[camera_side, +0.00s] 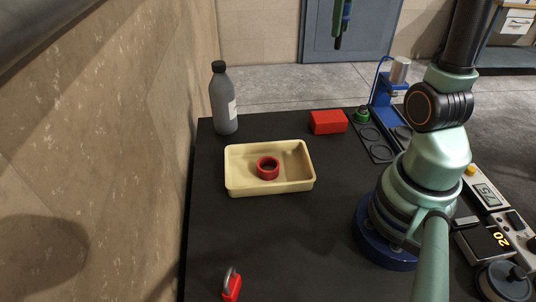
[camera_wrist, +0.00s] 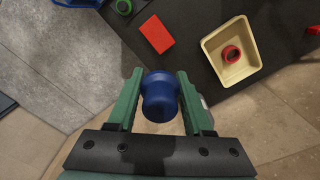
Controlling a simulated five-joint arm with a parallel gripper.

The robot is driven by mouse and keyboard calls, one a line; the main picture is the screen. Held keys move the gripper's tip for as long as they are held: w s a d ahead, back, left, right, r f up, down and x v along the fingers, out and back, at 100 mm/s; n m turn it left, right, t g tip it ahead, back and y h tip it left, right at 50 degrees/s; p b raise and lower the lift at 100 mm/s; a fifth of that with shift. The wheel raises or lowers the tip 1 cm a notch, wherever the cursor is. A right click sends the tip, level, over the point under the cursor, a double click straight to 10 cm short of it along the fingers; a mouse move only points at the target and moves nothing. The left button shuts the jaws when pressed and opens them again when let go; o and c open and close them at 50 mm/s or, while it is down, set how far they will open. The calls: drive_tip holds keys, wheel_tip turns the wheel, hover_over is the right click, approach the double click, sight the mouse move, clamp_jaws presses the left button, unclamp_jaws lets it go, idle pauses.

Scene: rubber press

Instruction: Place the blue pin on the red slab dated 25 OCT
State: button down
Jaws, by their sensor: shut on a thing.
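The blue pin (camera_wrist: 160,95) is between the two green fingers of my gripper (camera_wrist: 160,88) in the wrist view, and the gripper is shut on it. In the side view my gripper (camera_side: 339,36) shows only partly at the top edge, high above the table, and the pin cannot be made out clearly. The red slab (camera_side: 328,122) lies on the black table near its back edge. It also shows in the wrist view (camera_wrist: 156,34), apart from the pin. No date on the slab is legible in either view.
A cream tray (camera_side: 235,180) holds a red ring (camera_side: 268,168). A grey bottle (camera_side: 224,102) stands at the back left. A red padlock (camera_side: 231,284) lies at the front. A blue press (camera_side: 382,92) stands right of the slab. The table's middle front is clear.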

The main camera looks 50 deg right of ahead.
drive_tip(key=shift+s+d+f, duration=0.1)
drive_tip(key=shift+s+d, duration=0.15)
drive_tip(key=shift+d, duration=0.1)
wheel_tip(320, 180, down, 20)
drive_tip(key=shift+r, duration=0.15)
idle(0.3)
drive_tip(key=shift+c, duration=1.5)
unclamp_jaws()
